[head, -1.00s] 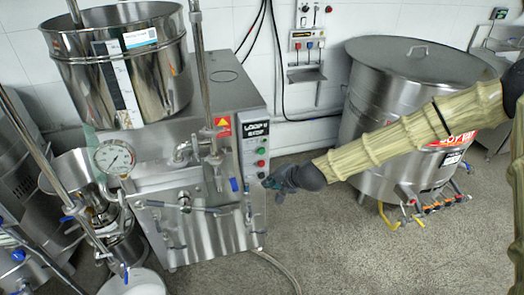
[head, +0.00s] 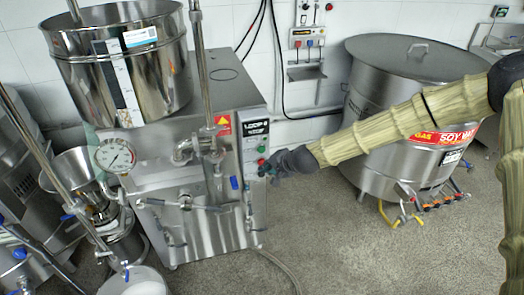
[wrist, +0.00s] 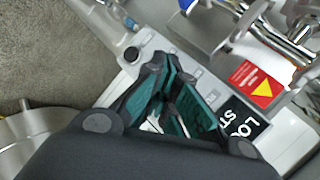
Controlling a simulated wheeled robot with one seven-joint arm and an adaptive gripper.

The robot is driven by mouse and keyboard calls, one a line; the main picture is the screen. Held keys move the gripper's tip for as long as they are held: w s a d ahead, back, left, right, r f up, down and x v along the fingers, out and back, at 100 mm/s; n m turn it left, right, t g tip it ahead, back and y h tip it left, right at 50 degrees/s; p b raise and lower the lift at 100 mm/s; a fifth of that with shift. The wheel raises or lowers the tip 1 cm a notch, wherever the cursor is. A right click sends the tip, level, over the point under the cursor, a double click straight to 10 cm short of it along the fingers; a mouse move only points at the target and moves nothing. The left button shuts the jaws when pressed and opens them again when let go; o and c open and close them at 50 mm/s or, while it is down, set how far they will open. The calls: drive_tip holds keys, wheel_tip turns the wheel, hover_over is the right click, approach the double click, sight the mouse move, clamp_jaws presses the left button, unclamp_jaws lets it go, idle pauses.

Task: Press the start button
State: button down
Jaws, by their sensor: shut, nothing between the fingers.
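A dark round knob (wrist: 132,54) shows just beyond the fingertips to the left.
A steel hopper (head: 120,65) and pressure gauge (head: 115,155) are at the left of the mill. Pipes and a blue-tipped lever (head: 234,183) stick out near the panel. A large steel kettle (head: 400,90) stands at the right.

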drive_tip(key=shift+w+a, duration=0.25)
drive_tip(key=shift+w, duration=0.45)
drive_tip(key=shift+w+a, duration=0.2)
drive_tip(key=shift+w, duration=0.55)
drive_tip(key=shift+w+a, duration=0.25)
drive_tip(key=shift+w, duration=0.45)
drive_tip(key=shift+w+a, duration=0.1)
drive_tip(key=shift+w, duration=0.1)
drive_tip(key=shift+w+a, duration=0.1)
drive_tip(key=shift+w, duration=0.1)
drive_tip(key=shift+w+a, duration=0.1)
drive_tip(key=shift+w, duration=0.4)
idle(0.9)
drive_tip(key=shift+s, duration=0.1)
drive_tip(key=shift+s+d, duration=0.25)
drive_tip(key=shift+s, duration=0.55)
drive_tip(key=s, duration=0.1)
drive_tip(key=s+d, duration=0.1)
drive_tip(key=s, duration=0.1)
drive_tip(key=s+b, duration=0.1)
drive_tip(key=shift+s+d, duration=0.3)
drive_tip(key=shift+s, duration=0.05)
idle(0.3)
